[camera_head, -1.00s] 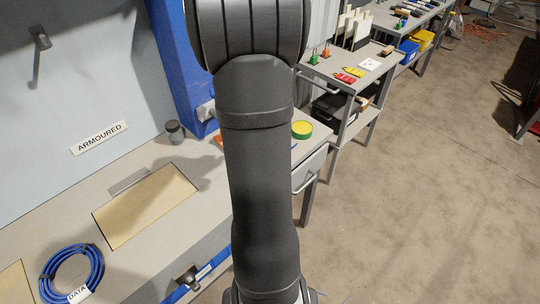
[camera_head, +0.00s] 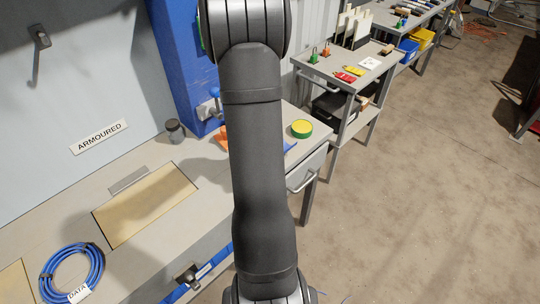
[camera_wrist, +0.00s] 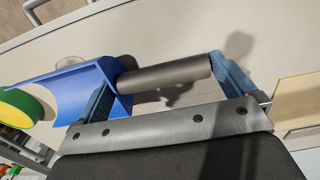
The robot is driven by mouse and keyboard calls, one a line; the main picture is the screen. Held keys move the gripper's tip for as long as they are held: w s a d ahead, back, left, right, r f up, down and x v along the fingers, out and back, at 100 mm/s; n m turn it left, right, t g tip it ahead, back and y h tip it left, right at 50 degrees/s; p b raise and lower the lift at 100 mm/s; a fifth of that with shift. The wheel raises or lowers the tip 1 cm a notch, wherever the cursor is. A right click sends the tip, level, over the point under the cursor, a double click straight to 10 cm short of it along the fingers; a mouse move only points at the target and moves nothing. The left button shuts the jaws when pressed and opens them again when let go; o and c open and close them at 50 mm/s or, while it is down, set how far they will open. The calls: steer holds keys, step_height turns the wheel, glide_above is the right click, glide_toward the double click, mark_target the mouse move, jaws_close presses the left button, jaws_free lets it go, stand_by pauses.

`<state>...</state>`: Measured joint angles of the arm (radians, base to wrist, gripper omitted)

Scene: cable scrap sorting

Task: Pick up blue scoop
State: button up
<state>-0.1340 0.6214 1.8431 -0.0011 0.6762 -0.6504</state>
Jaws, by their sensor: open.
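The blue scoop (camera_wrist: 72,88) lies at the left in the wrist view, with its dark grey cylindrical handle (camera_wrist: 150,79) reaching right. My gripper (camera_wrist: 163,74) is open, its two blue-grey fingers apart. The left finger is by the scoop's blue end and the right finger by the handle's far end. The handle shows between the fingers, running along the gap; I cannot tell whether they touch it. In the head view my arm hides the gripper and most of the scoop; only a small blue edge (camera_head: 290,147) shows right of the arm.
A green and yellow round roll (camera_head: 301,128) is on the bench beside the scoop; it also shows in the wrist view (camera_wrist: 17,107). An orange item (camera_head: 222,139) is partly behind my arm. A dark jar (camera_head: 175,131) and a blue cable coil (camera_head: 72,274) stand further left.

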steer(key=c, duration=0.8)
steer(key=shift+r, duration=0.15)
